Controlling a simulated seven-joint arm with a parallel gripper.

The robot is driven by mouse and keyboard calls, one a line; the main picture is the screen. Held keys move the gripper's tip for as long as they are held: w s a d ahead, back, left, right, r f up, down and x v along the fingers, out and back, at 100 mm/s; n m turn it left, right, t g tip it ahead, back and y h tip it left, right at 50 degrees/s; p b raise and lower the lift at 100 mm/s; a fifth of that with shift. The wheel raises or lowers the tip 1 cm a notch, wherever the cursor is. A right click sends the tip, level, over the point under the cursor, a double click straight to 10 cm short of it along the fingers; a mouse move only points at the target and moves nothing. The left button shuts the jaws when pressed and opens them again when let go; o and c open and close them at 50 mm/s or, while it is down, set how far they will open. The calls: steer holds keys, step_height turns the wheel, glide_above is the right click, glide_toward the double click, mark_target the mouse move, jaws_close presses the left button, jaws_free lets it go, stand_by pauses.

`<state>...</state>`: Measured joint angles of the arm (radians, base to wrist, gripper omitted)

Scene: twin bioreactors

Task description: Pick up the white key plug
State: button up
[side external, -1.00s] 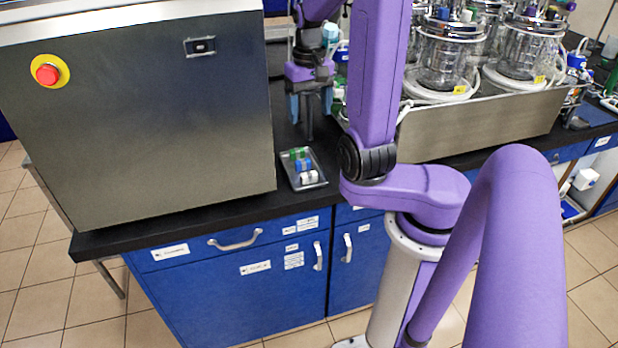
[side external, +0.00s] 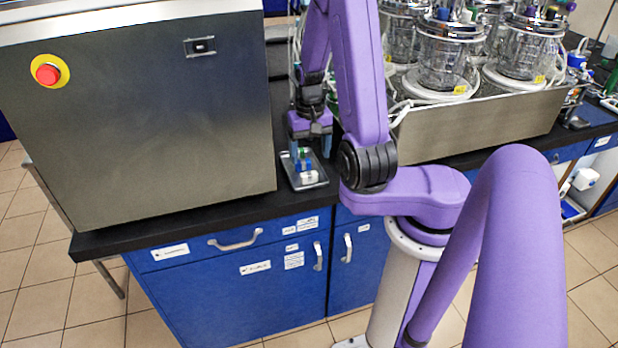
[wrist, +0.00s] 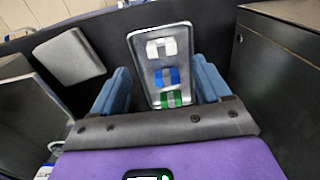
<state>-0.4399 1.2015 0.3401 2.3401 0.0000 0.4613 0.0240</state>
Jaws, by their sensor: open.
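The white key plug (wrist: 161,47) lies at the far end of a small metal tray (wrist: 134,62) in the wrist view. In the side view the white plug (side external: 310,177) is at the tray's near end. A blue plug (wrist: 166,77) is in the middle, and a green plug (wrist: 171,98) is closest to my wrist. My gripper (wrist: 161,66) is open and empty, its blue fingers on either side of the tray in the wrist view. In the side view my gripper (side external: 311,158) is low over the tray, partly hiding the blue and green plugs.
A large steel cabinet (side external: 150,130) with a red button stands left of the tray. A steel trough (side external: 480,125) with glass bioreactors stands to the right. The black bench edge lies just in front of the tray.

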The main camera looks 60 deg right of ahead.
mark_target(309, 173)
steer(key=shift+a+f, duration=0.1)
steer(key=shift+f, duration=2.85)
steer(key=c, duration=1.2)
